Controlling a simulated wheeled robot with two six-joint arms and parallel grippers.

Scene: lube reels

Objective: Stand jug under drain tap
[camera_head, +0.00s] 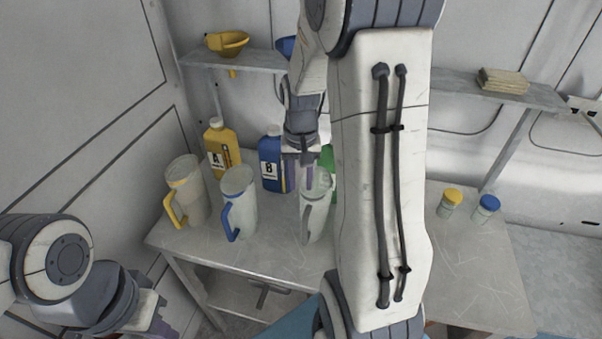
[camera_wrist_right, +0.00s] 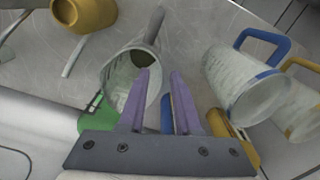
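A pale jug with a dark grey handle (camera_head: 316,222) stands upright on the table below my right gripper (camera_head: 308,172). In the right wrist view, its open mouth (camera_wrist_right: 128,80) lies by the purple fingertips (camera_wrist_right: 160,74). The fingers are apart; the left one overlaps the mouth, and I cannot tell whether they touch the rim. A blue-handled jug (camera_head: 239,202) and a yellow-handled jug (camera_head: 187,192) stand to its left. My left gripper (camera_head: 152,322) is at the lower left edge, its fingers mostly cut off. I cannot make out a drain tap; my right arm hides part of the table.
Yellow bottle A (camera_head: 222,146), blue bottle B (camera_head: 271,160) and a partly hidden green bottle (camera_wrist_right: 95,116) stand behind the jugs. A yellow funnel (camera_head: 228,42) sits on the shelf. Yellow-lidded (camera_head: 451,202) and blue-lidded (camera_head: 486,207) jars stand right. The table's front right is clear.

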